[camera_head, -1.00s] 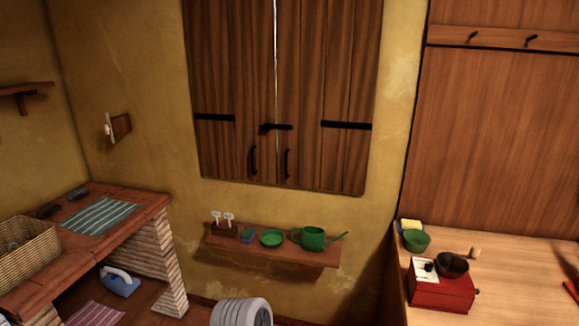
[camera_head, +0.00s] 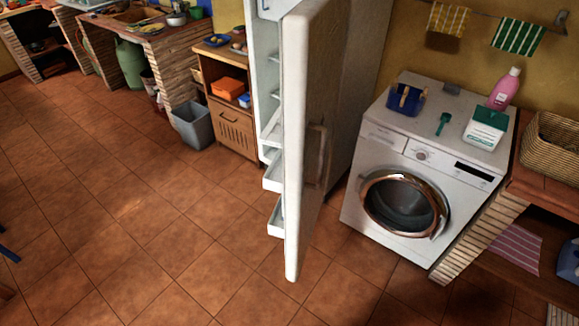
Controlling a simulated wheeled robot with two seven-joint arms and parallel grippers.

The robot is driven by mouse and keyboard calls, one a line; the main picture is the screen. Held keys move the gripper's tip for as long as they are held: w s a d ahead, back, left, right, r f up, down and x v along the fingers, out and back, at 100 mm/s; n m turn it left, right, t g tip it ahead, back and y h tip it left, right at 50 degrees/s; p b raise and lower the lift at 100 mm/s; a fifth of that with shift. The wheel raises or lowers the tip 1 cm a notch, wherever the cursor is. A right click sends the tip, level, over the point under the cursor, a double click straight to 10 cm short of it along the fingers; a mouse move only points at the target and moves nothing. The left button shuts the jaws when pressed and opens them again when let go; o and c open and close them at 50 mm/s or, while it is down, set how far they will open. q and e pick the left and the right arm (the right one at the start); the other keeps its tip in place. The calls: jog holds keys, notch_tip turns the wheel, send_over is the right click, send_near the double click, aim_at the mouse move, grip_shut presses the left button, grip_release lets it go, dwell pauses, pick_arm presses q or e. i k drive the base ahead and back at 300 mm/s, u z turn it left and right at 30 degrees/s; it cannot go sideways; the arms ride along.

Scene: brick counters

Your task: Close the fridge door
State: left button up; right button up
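The fridge door (camera_head: 316,130) stands wide open in the head view, seen nearly edge-on and reaching out over the tiled floor. Its long handle (camera_head: 317,155) is on the side facing right. White door shelves (camera_head: 273,176) show on its left side. The fridge body (camera_head: 358,85) stands behind the door, partly hidden by it. Neither of my grippers is in view.
A washing machine (camera_head: 425,165) with bottles and boxes on top stands right of the fridge. A wooden cabinet (camera_head: 233,130) and a grey bin (camera_head: 193,126) stand left of it. The tiled floor (camera_head: 130,220) in front and left is clear.

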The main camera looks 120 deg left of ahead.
aim_at(312, 34)
jog(key=u, duration=3.75)
jog(key=i, duration=1)
jog(key=u, duration=0.65)
jog(key=k, duration=1.35)
jog(key=z, duration=0.9)
jog(key=i, duration=1)
